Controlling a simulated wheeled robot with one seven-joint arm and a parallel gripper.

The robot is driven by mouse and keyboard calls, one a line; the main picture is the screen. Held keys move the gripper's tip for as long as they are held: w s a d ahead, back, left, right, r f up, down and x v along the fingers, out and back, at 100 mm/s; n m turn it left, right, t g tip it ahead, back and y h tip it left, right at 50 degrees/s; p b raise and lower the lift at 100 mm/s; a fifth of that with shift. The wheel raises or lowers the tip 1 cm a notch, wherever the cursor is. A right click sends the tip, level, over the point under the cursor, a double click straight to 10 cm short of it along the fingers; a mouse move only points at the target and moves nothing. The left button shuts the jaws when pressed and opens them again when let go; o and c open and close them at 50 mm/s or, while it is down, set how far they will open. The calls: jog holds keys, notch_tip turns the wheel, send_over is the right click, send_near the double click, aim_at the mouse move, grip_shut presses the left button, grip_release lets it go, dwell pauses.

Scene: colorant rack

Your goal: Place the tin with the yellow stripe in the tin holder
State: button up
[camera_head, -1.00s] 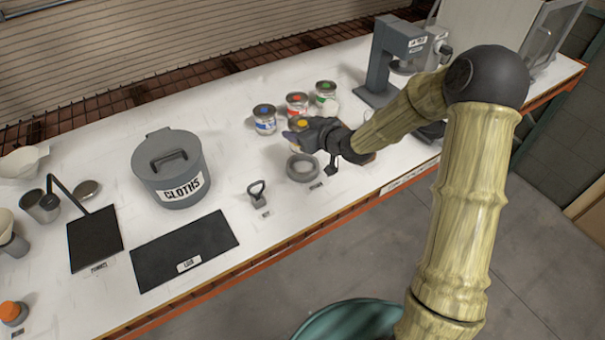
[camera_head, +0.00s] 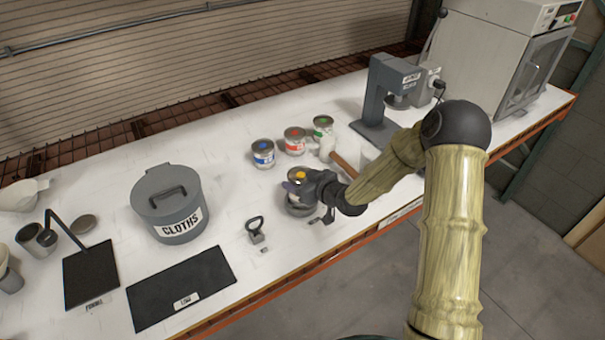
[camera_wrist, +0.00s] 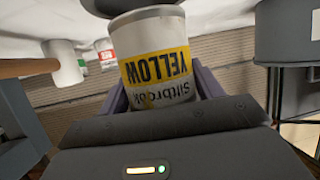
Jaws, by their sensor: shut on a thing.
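The tin with the yellow stripe (camera_wrist: 155,60) is between the fingers of my gripper (camera_wrist: 160,105), and its lettering is upside down in the wrist view. In the head view the yellow-topped tin (camera_head: 298,175) stands upright at my gripper (camera_head: 307,186), which is shut on it from the right. The round grey tin holder (camera_head: 298,209) is directly beneath the tin. A dark rim, likely the holder (camera_wrist: 112,6), shows at the tin's base in the wrist view. I cannot tell whether the tin is seated in it or just above.
Blue (camera_head: 262,154), red (camera_head: 294,141) and green (camera_head: 323,129) tins stand behind. A wooden-handled tool (camera_head: 343,163) lies behind my gripper. A grey cloths bin (camera_head: 170,205) and a dark mat (camera_head: 180,283) are to the left. A grey stand machine (camera_head: 378,100) is at back right.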

jog(key=shift+s+a, duration=0.1)
jog(key=shift+s, duration=0.05)
jog(key=shift+f+p, duration=0.45)
jog(key=shift+f, duration=1.55)
jog(key=shift+f, duration=0.2)
jog(key=o, duration=1.1)
jog(key=shift+r, duration=0.1)
